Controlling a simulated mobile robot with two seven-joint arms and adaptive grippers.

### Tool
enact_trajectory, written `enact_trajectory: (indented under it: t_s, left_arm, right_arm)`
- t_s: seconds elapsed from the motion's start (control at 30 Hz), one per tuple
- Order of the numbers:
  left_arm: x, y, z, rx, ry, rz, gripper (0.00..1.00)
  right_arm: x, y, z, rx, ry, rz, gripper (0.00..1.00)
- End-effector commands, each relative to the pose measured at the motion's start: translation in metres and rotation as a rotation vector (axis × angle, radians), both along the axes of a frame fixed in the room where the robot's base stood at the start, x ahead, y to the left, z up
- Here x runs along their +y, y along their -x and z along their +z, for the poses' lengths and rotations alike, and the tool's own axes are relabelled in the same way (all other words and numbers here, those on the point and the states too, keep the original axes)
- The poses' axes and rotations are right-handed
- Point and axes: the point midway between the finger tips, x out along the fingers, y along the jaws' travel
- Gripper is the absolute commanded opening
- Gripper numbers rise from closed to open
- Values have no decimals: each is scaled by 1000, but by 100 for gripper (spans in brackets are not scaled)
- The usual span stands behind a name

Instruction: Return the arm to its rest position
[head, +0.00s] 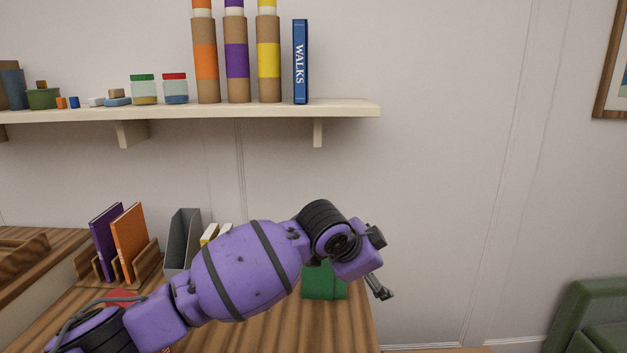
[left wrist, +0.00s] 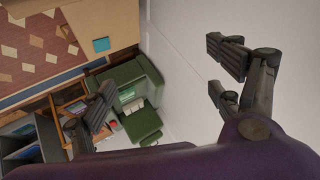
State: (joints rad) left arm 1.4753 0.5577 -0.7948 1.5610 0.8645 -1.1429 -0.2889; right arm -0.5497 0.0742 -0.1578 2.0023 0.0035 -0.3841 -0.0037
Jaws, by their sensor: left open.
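My left arm, purple with black bands, reaches in from the lower left in the head view, above the wooden desk (head: 258,335). Its gripper (head: 380,288) hangs beyond the wrist, near the desk's right end, and only a small part of it shows. In the left wrist view the gripper (left wrist: 165,80) has its two dark fingers spread wide apart, with nothing between them. My right gripper is not in view.
A cream wall shelf (head: 260,110) holds tubes, jars and a blue WALKS book (head: 300,62). On the desk, a book rack (head: 150,262), a grey file (head: 183,240) and a green object (head: 322,284) stand near my arm. A green armchair (head: 592,312) is at right; the wall between is clear.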

Motion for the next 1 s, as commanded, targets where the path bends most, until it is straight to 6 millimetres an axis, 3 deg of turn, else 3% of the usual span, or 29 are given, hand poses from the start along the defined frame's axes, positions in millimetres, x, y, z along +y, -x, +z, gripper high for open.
enact_trajectory:
  t_s: [0.17, 0.37, 0.57, 0.77, 0.87, 1.0]
  left_arm:
    - [-7, 19, -34, -19, 225, 73, 84]
    - [18, 47, -73, -33, 454, 213, 84]
    - [73, 87, -117, -41, 605, 396, 84]
    - [146, 146, -167, -45, 669, 604, 84]
    - [185, 185, -194, -42, 666, 711, 84]
    - [241, 254, -233, -16, 621, 864, 84]
  right_arm:
    - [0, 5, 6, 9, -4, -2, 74]
    - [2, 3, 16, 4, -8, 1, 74]
    - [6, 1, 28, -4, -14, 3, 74]
    - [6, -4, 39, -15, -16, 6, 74]
    - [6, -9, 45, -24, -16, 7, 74]
    - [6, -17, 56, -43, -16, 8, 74]
